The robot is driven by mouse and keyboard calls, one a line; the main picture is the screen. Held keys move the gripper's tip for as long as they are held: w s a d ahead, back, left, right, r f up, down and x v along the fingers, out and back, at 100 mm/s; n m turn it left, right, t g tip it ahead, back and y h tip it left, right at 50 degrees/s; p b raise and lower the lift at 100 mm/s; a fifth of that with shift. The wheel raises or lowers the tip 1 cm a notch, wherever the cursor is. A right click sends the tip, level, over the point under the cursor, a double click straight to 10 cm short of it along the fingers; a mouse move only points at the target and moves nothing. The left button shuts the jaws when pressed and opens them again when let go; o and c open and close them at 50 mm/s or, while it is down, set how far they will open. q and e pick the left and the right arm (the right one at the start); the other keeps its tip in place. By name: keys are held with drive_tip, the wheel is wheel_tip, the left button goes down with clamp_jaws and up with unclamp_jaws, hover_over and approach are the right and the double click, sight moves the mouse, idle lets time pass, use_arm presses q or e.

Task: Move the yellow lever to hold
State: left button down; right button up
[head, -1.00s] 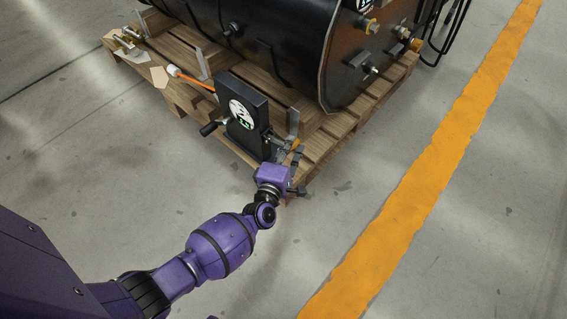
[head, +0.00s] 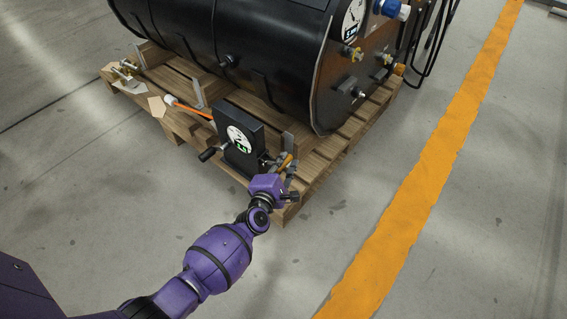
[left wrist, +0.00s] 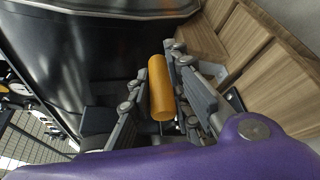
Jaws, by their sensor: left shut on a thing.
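The yellow lever shows as an orange-yellow cylindrical grip in the left wrist view (left wrist: 160,88), between the two fingers. In the head view its grip (head: 287,160) is a small orange piece at the right side of a black box (head: 240,139) with a white round dial. My left gripper (head: 283,167) is shut on the lever; its fingers also show in the left wrist view (left wrist: 158,95). The lever's lower end and its joint to the box are hidden. Any hold mark is too small to read. My right gripper is not in view.
A large black tank (head: 270,50) lies on a wooden pallet (head: 345,140) behind the box. A black crank handle (head: 208,154) sticks out at the box's left, and an orange hose (head: 190,109) runs behind it. The floor to the right is clear, with an orange stripe (head: 430,180).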

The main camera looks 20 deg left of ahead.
use_arm(q)
drive_tip(key=shift+w+a+r, duration=0.35)
drive_tip(key=shift+a+r, duration=0.05)
drive_tip(key=shift+r, duration=0.15)
drive_tip(key=c, duration=1.6)
unclamp_jaws()
drive_tip(key=shift+c, duration=0.2)
drive_tip(key=shift+s+f, duration=0.15)
drive_tip(key=shift+f, duration=0.05)
drive_tip(key=shift+d+f, duration=0.1)
drive_tip(key=shift+d, duration=0.05)
drive_tip(key=shift+s, duration=0.2)
drive_tip(key=s+r, duration=0.2)
drive_tip(key=s, duration=0.9)
drive_tip(key=shift+s, duration=0.25)
drive_tip(key=shift+s, duration=0.1)
